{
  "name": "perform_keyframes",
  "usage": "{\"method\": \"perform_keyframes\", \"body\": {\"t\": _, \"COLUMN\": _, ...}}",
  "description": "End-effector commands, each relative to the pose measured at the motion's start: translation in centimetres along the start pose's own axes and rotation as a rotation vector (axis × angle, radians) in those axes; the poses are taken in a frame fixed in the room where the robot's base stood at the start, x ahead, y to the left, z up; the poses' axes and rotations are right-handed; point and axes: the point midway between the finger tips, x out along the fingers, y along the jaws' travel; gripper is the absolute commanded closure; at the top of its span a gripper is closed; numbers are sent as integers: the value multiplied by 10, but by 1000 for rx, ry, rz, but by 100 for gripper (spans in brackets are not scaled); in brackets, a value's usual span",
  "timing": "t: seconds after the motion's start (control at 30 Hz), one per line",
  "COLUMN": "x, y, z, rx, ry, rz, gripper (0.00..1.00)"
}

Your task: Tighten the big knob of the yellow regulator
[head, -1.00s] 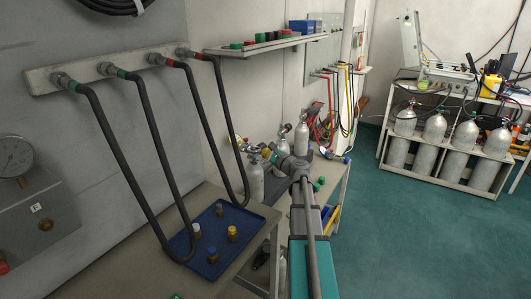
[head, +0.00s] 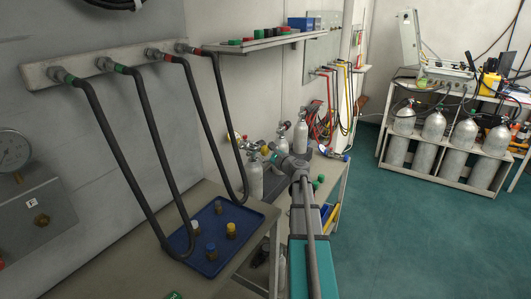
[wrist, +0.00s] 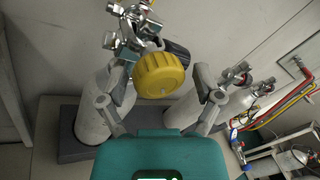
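The yellow regulator's big round ribbed knob (wrist: 160,75) faces me in the wrist view, in front of metal valve fittings (wrist: 130,30) at the top of a grey cylinder (wrist: 98,110). My gripper (wrist: 162,80) is open, one finger on each side of the knob. A gap shows between the knob and each finger, so neither appears to touch it. A dark part sits just behind the knob on the right. In the head view my gripper (head: 272,152) is at the cylinder tops on the back bench, and my arm hides much of the regulator.
More cylinders stand just right in the wrist view (wrist: 235,90), close to my right finger. Black hoses (head: 145,120) hang at left over a blue tray (head: 250,222) with small capped fittings. A shelf (head: 265,42) is above. The green floor (head: 400,230) at right is clear.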

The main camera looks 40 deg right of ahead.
Motion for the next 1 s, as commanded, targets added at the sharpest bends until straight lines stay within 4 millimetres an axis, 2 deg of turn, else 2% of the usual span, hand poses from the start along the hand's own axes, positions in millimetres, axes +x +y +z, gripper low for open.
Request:
{"method": "perform_keyframes", "body": {"t": 0.03, "x": 0, "y": 0, "z": 0, "rx": 0, "ry": 0, "rz": 0, "gripper": 37}}
{"method": "perform_keyframes", "body": {"t": 0.2, "x": 0, "y": 0, "z": 0, "rx": 0, "ry": 0, "rz": 0, "gripper": 69}}
{"method": "perform_keyframes", "body": {"t": 0.27, "x": 0, "y": 0, "z": 0, "rx": 0, "ry": 0, "rz": 0, "gripper": 78}}
{"method": "perform_keyframes", "body": {"t": 0.57, "x": 0, "y": -1, "z": 2, "rx": 57, "ry": 18, "rz": 12, "gripper": 79}}
{"method": "perform_keyframes", "body": {"t": 1.0, "x": 1, "y": -1, "z": 2, "rx": 300, "ry": 97, "rz": 59, "gripper": 79}}
